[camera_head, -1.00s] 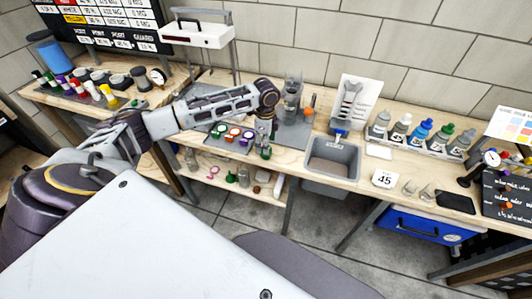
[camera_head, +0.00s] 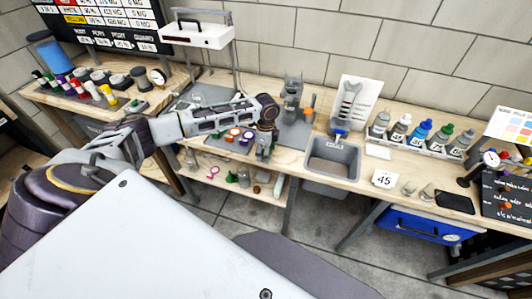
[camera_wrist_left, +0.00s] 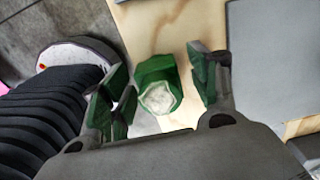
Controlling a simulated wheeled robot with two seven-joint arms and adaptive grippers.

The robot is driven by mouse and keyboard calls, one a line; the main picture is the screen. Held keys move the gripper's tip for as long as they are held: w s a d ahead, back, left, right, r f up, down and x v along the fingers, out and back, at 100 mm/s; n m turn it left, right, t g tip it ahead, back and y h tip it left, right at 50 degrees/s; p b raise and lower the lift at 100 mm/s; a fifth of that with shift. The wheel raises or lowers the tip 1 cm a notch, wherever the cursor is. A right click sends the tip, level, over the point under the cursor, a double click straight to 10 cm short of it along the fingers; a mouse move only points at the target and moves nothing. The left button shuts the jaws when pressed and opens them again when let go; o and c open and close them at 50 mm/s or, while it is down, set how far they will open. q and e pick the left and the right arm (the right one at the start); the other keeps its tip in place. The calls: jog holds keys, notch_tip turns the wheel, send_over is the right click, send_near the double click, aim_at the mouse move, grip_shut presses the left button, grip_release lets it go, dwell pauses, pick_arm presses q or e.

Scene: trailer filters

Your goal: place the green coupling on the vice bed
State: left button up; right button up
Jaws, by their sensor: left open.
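The green coupling (camera_wrist_left: 157,85), with a pale round end, shows in the left wrist view between the fingers of my left gripper (camera_wrist_left: 158,88). The gripper is open, with gaps between the coupling and the fingers. In the head view the left gripper (camera_head: 264,150) points down at the bench's front edge, and I cannot clearly pick out the coupling there. The grey vice (camera_head: 292,90) stands behind and right of the gripper, on a grey plate (camera_head: 296,133). My arm hides part of the bench. My right gripper is not in view.
Several coloured round parts (camera_head: 235,131) lie left of the gripper. A grey bin (camera_head: 333,158) sits in the bench to the right. A wrench stand (camera_head: 346,105) and several bottles (camera_head: 421,130) are further right. A lower shelf (camera_head: 207,175) holds loose items.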

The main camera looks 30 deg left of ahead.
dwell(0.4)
pick_arm(q)
jog(key=c, duration=1.2)
jog(key=shift+r, duration=5)
